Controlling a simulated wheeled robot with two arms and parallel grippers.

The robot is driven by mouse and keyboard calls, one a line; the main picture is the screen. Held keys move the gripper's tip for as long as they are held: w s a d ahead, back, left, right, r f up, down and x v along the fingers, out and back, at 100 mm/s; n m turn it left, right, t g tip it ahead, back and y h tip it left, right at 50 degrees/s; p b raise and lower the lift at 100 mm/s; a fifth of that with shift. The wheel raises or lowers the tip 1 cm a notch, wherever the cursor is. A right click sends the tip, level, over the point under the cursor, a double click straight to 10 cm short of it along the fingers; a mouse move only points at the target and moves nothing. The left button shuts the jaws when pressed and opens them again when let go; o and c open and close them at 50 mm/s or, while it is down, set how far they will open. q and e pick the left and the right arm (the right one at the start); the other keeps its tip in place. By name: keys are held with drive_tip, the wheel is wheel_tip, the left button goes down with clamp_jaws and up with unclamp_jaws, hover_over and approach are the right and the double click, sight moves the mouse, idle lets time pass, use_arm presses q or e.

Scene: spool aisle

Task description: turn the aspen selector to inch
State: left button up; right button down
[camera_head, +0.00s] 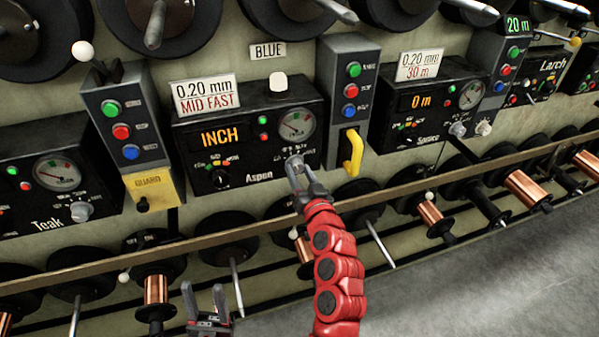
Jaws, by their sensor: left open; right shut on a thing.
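The Aspen box (245,110) is a black panel in the middle, with an orange display (220,136) reading INCH. Its pale selector knob (292,158) sits at the lower right, below the round gauge (296,124). My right gripper (297,168), on the red arm, is shut on this knob and partly hides it and its markings. A small black knob (221,179) is at the panel's lower left. My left gripper (213,305) is open and empty at the bottom, below the rail.
A grey button box with a yellow handle (351,152) stands right of Aspen. The Teak box (50,180) and a yellow guard (150,188) are to the left. A long rail (230,232) and copper spools run below. Bare floor (480,280) shows at lower right.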

drive_tip(key=shift+r, duration=0.15)
drive_tip(key=shift+c, duration=1.9)
unclamp_jaws()
drive_tip(key=p+v, duration=0.5)
drive_tip(key=v, duration=1.2)
drive_tip(key=shift+s, duration=0.2)
